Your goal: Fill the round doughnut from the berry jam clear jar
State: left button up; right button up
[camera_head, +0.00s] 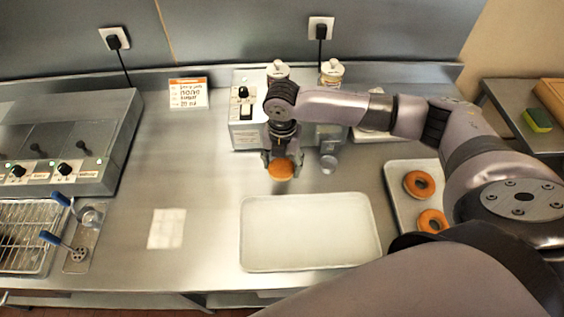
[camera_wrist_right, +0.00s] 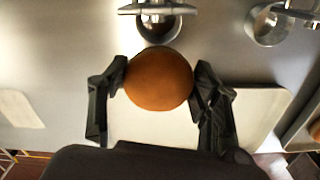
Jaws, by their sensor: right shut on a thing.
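My right gripper (camera_head: 281,160) is shut on the round doughnut (camera_head: 280,170), a plain brown one without a hole. In the right wrist view the doughnut (camera_wrist_right: 159,79) sits between the two black fingers, and the gripper (camera_wrist_right: 160,85) holds it just in front of a metal nozzle (camera_wrist_right: 153,10) with a round cup below. The doughnut appears apart from the nozzle. Two lidded jars stand on the filling machine (camera_head: 243,120): a left jar (camera_head: 278,70) and a right jar (camera_head: 331,73). My arm hides part of the machine, and the jars' contents are unclear.
An empty white tray (camera_head: 310,255) lies in front of the gripper. A tray (camera_head: 397,192) with two ring doughnuts (camera_head: 419,184) is at the right. A second metal cup (camera_head: 328,163) stands right of the gripper. A fryer (camera_head: 65,130) and wire rack (camera_head: 25,235) are left.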

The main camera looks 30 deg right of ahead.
aim_at(282, 172)
jog(key=shift+w+d, duration=0.3)
jog(key=shift+w, duration=0.3)
jog(key=shift+w+d, duration=0.25)
jog(key=shift+w, duration=0.35)
jog(key=shift+w+d, duration=0.3)
jog(key=shift+w, duration=0.3)
dwell(0.4)
jog(key=shift+s+r, duration=0.1)
jog(key=shift+s, duration=0.05)
dwell(1.6)
jog(key=shift+s+a+p, duration=0.35)
jog(key=shift+s+p, duration=0.25)
jog(key=shift+s, duration=0.1)
dwell(0.9)
